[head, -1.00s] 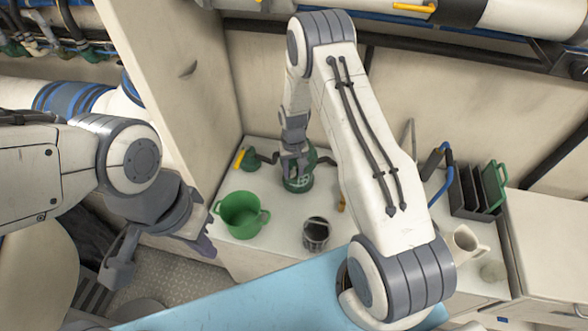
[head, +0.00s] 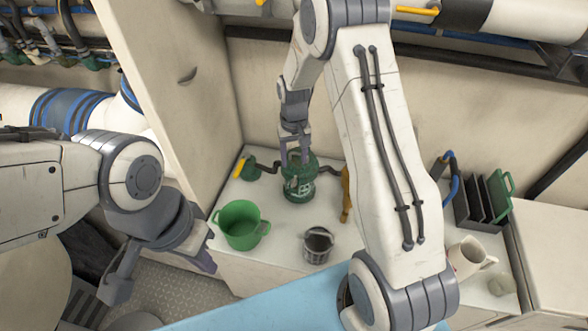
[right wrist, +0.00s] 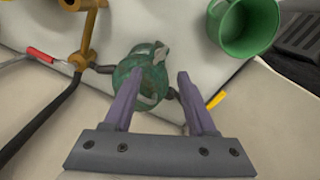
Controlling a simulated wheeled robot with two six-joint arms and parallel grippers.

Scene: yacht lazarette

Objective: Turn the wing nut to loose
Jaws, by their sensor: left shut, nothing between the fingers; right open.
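A green round-bodied fitting (head: 299,187) with dark pipes at its sides stands on the white counter. It also shows in the right wrist view (right wrist: 127,72), partly behind my fingers. A worn green-grey raised shape on its top (right wrist: 151,88) may be the wing nut; its outline and angle are unclear. My right gripper (head: 295,160) points down above the fitting, its purple fingers apart. In the right wrist view, the fitting's top lies mostly between the open fingers (right wrist: 159,78), and I see no grip on it. My left gripper (head: 204,261) is shut and empty, away at the lower left.
A green pot (head: 240,226) and a small dark bucket (head: 318,245) stand in front of the fitting. A brass fitting (head: 346,195) is to its right. A yellow-handled valve (head: 241,167) is at its left. A cream jug (head: 468,257) and a dark rack (head: 480,199) stand further right.

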